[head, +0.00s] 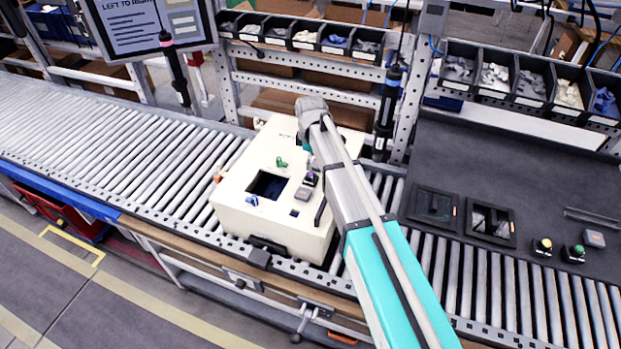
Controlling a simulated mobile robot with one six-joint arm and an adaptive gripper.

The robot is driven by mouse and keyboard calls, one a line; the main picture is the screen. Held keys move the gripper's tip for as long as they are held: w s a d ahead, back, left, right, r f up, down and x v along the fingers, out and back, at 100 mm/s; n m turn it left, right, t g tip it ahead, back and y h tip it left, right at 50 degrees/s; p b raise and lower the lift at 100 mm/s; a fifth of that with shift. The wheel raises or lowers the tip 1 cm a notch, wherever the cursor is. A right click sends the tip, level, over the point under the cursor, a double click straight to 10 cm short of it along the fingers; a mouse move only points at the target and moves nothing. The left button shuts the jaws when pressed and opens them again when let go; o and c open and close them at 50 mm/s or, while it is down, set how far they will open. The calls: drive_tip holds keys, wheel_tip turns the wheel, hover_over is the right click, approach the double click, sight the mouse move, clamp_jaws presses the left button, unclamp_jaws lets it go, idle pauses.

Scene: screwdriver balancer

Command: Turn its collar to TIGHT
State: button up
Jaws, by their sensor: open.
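Two dark screwdrivers hang upright above the roller conveyor. The left screwdriver (178,75) has a pink band near its top and hangs beside the sign. The right screwdriver (384,125) has a blue band near its top and hangs in front of a grey rack post. The collars are too small to read, so I cannot tell any setting. My arm reaches up from the bottom right across the cream housing, and its grey far end is left of the right screwdriver. My gripper does not show.
The cream housing (240,205) sits on the roller conveyor (110,140), with small coloured parts on top. Black parts bins (305,35) line the rack behind. A dark work mat (530,165) lies at right. The rollers left of the housing are clear.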

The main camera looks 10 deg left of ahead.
sight(310, 174)
drive_tip(key=shift+f+b, duration=2.95)
drive_tip(key=shift+f, duration=0.35)
clamp_jaws()
